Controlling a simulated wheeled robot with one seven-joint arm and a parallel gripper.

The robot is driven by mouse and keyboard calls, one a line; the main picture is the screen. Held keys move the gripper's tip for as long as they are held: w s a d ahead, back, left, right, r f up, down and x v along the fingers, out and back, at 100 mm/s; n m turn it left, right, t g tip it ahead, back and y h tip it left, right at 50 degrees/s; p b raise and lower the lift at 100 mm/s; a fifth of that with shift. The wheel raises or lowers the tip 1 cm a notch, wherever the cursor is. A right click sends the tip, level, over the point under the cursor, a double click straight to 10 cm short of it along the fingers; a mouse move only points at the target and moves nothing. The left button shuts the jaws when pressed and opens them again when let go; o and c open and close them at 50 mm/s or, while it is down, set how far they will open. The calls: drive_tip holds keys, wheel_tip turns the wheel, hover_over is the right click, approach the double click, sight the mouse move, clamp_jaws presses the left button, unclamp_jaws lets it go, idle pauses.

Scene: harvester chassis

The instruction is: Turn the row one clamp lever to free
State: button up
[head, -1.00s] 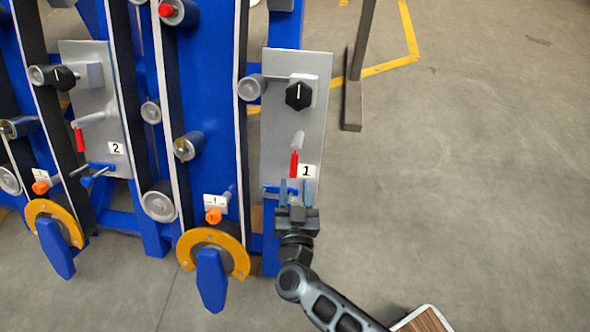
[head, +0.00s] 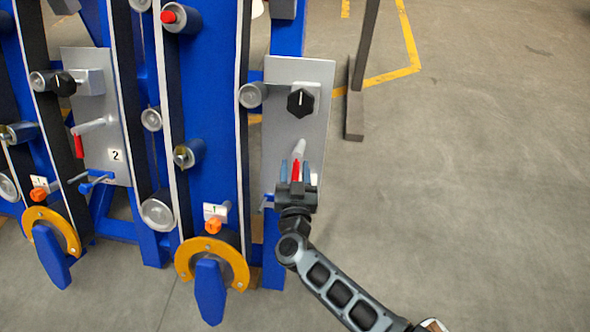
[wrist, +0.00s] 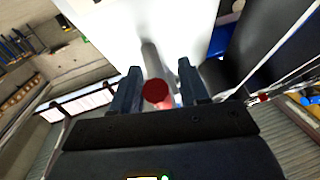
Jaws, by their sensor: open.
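The row one plate (head: 277,135) is grey, at the right end of the blue chassis. On it, a lever with a pale pivot (head: 299,148) and a red grip (head: 296,168) hangs downward. My gripper (head: 296,167) is open, its two fingers on either side of the red grip. The wrist view shows the round red end (wrist: 155,92) of the lever between the open fingers (wrist: 160,72), with gaps at both sides. The gripper hides most of the plate's number label and the blue handle at the plate's bottom.
A black knob (head: 300,102) sits above the lever. To the left are an orange knob (head: 213,226), a yellow arc with a blue handle (head: 209,290), and the row two plate (head: 88,95) with a similar red lever (head: 79,146). Open floor (head: 470,200) lies right.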

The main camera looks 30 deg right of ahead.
clamp_jaws()
idle(0.3)
